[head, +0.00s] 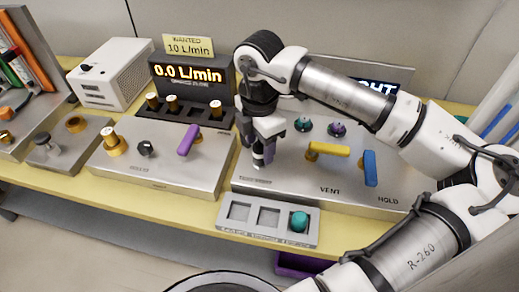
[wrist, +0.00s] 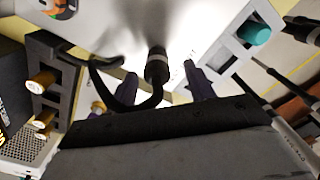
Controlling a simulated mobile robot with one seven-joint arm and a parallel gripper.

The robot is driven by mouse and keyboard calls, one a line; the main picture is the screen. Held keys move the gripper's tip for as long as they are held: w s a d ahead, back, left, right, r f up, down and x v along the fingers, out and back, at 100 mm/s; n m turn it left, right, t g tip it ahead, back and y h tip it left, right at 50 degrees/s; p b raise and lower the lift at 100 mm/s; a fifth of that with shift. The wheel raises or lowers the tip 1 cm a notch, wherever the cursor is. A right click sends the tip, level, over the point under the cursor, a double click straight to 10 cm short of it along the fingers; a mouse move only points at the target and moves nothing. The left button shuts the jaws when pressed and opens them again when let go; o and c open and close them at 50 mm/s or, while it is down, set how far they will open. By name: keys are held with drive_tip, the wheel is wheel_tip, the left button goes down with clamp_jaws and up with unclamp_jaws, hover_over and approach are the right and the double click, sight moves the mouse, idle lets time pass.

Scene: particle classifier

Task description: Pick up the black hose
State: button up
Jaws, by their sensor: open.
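My gripper (head: 263,155) points down over the left part of the metal panel (head: 330,190) marked VENT and HOLD. In the wrist view my gripper (wrist: 150,88) is open, with dark purple fingertips on either side. The black hose (wrist: 128,103) shows in the wrist view as a curved dark tube. It ends in a black fitting (wrist: 157,66) with a pale band, which lies between the fingertips with space on both sides. I cannot tell whether a finger touches the hose. In the head view I cannot make out the hose clearly behind my gripper.
A yellow handle (head: 328,150) and a blue handle (head: 370,168) stand right of my gripper. A grey tray (head: 226,226) holds a teal piece (head: 299,221) in front. A purple-handled panel (head: 160,178), a brass-knobbed rack (head: 190,122) and a display (head: 188,72) are left.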

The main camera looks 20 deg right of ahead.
sight(260, 144)
drive_tip(key=shift+w+f, duration=0.2)
drive_tip(key=shift+f, duration=1.5)
drive_tip(key=shift+c, duration=0.2)
drive_tip(key=c, duration=0.9)
drive_tip(key=shift+d+r+p, duration=0.1)
drive_tip(key=shift+r+p, duration=0.1)
drive_tip(key=shift+p, duration=0.15)
